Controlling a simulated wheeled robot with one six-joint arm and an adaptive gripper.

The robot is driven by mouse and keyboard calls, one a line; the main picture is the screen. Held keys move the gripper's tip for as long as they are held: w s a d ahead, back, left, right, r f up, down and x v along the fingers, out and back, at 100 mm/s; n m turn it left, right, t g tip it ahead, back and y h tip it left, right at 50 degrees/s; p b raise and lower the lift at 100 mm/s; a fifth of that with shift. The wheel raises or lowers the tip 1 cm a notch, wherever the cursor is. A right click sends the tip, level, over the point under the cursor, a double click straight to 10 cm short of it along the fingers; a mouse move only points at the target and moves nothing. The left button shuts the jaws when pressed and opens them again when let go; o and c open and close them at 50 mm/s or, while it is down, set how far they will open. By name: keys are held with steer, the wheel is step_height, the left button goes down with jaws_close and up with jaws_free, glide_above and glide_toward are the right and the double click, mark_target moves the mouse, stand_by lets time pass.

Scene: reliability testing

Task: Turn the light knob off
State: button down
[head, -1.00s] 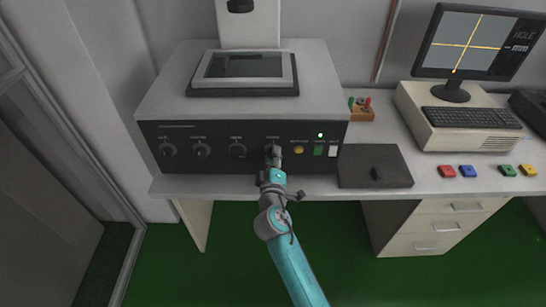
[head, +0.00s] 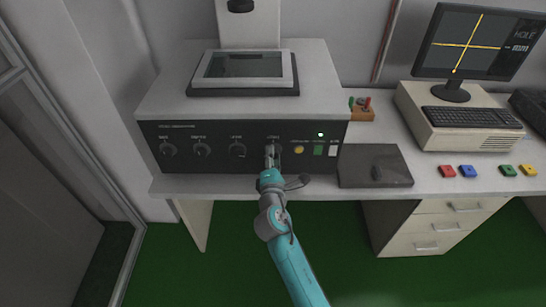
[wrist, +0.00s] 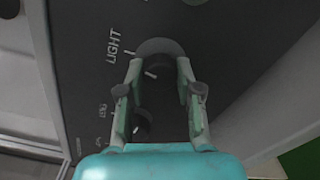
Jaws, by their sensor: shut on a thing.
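The light knob (wrist: 158,72) is a dark round knob on a grey disc, beside the printed word LIGHT (wrist: 113,45) on the black panel. A white mark shows on the knob in the wrist view. My gripper (wrist: 159,68) has one finger on each side of the knob and is shut on it. In the head view my gripper (head: 271,156) reaches the right-hand knob of the row and mostly hides it.
Other knobs (head: 237,150) sit left on the front panel (head: 215,165). A dark box (head: 375,166) lies on the table further right.

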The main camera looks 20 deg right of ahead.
steer(key=shift+f+n, duration=0.1)
steer(key=shift+n, duration=0.9)
steer(key=c, duration=0.8)
jaws_free()
steer(key=shift+o, duration=0.2)
steer(key=v, duration=1.2)
steer(key=shift+s, duration=0.1)
